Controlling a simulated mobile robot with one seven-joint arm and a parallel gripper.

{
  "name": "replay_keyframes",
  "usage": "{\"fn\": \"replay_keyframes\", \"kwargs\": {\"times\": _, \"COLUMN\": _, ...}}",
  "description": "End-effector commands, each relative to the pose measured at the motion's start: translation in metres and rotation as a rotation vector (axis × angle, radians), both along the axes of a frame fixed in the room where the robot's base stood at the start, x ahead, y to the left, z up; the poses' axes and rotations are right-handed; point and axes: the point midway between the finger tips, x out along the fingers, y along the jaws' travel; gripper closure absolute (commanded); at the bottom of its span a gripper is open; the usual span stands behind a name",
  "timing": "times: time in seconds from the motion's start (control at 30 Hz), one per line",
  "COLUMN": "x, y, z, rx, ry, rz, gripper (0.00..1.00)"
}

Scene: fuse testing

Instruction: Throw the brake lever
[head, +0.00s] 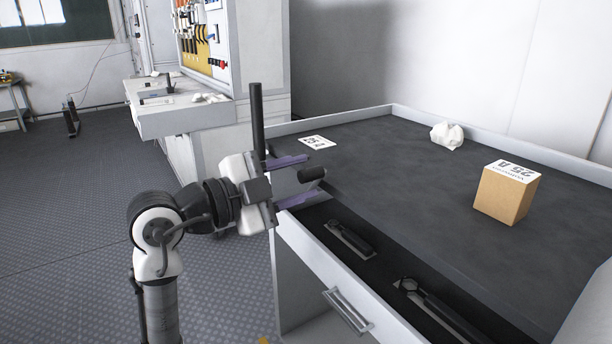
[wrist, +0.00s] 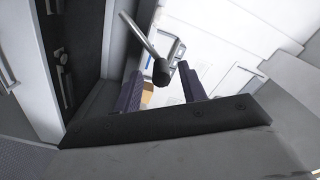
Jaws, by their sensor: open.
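A lever with a thick black knob (head: 312,174) shows at the near left corner of the dark-topped bench. In the wrist view its black knob (wrist: 160,72) sits on a bare metal rod that runs up and left. My gripper (head: 309,181) is open, with its two purple fingers on either side of the knob. The wrist view also shows the fingers of my gripper (wrist: 160,88) apart, with the knob between or just beyond their tips. I cannot tell whether either finger touches it. The lever's base is hidden in the head view.
The bench (head: 400,175) carries a cardboard box (head: 503,195), a crumpled white paper (head: 447,136) and a label card (head: 318,142). A front recess holds two dark handles (head: 350,240), (head: 440,312). A drawer pull (head: 347,312) sticks out below. Open floor lies left.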

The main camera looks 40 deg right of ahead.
Motion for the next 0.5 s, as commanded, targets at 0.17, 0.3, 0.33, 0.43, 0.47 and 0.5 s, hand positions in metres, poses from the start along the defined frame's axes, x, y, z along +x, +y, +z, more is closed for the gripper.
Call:
{"fn": "replay_keyframes", "kwargs": {"times": 0.17, "x": 0.003, "y": 0.042, "z": 0.000, "rx": -0.001, "ry": -0.001, "rz": 0.006, "gripper": 0.59}}
{"fn": "replay_keyframes", "kwargs": {"times": 0.3, "x": 0.005, "y": 0.074, "z": 0.001, "rx": -0.002, "ry": -0.001, "rz": 0.005, "gripper": 0.59}}
{"fn": "replay_keyframes", "kwargs": {"times": 0.33, "x": 0.005, "y": 0.080, "z": 0.001, "rx": -0.001, "ry": -0.001, "rz": 0.004, "gripper": 0.59}}
{"fn": "replay_keyframes", "kwargs": {"times": 0.43, "x": 0.006, "y": 0.096, "z": 0.000, "rx": -0.001, "ry": -0.001, "rz": 0.003, "gripper": 0.59}}
{"fn": "replay_keyframes", "kwargs": {"times": 0.47, "x": 0.006, "y": 0.101, "z": 0.000, "rx": -0.001, "ry": -0.001, "rz": 0.003, "gripper": 0.59}}
{"fn": "replay_keyframes", "kwargs": {"times": 0.5, "x": 0.006, "y": 0.105, "z": 0.000, "rx": 0.000, "ry": 0.000, "rz": 0.002, "gripper": 0.59}}
